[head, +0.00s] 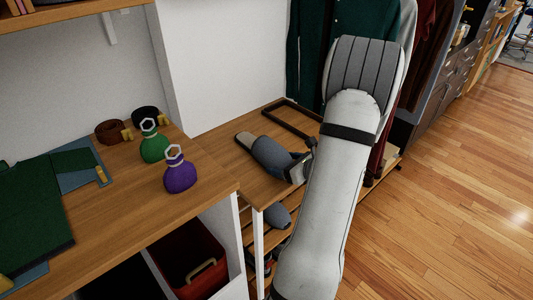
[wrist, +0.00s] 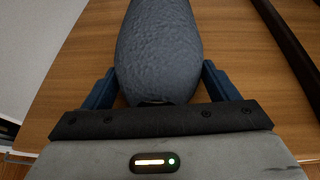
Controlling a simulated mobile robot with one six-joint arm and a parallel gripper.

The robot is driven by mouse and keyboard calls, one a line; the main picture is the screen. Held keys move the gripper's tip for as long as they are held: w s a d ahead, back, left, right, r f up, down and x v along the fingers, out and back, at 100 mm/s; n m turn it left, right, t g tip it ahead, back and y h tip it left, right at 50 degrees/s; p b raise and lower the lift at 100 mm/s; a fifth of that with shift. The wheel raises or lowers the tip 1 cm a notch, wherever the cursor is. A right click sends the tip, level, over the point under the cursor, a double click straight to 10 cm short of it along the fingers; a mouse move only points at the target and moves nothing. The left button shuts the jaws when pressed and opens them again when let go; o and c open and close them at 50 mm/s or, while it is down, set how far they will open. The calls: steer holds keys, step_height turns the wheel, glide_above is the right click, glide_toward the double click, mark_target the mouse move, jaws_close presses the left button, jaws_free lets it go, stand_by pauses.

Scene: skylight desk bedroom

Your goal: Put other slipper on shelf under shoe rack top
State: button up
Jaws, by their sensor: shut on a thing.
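A blue-grey slipper (head: 270,155) with a pale insole is at the wooden shoe rack top (head: 222,150); I cannot tell whether it rests on it or is just above. My gripper (head: 291,168) is shut on its rounded toe end. In the wrist view the slipper (wrist: 158,50) sits between the two blue fingers of my gripper (wrist: 157,88) and points away over the wood. Its far end is cut off there. Another blue-grey slipper (head: 278,216) is on the slatted shelf under the rack top, partly hidden by the top's edge and a white post.
Left is a desk with a green bottle (head: 153,148), a purple bottle (head: 180,176) and rolled belts (head: 110,132). A red bin (head: 190,255) is below. Floor at right is clear.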

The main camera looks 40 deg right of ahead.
steer(key=c, duration=0.3)
step_height(320, 180, up, 10)
steer(key=shift+f+p, duration=0.1)
steer(key=shift+p, duration=0.8)
steer(key=shift+c, duration=0.2)
steer(key=shift+d, duration=0.1)
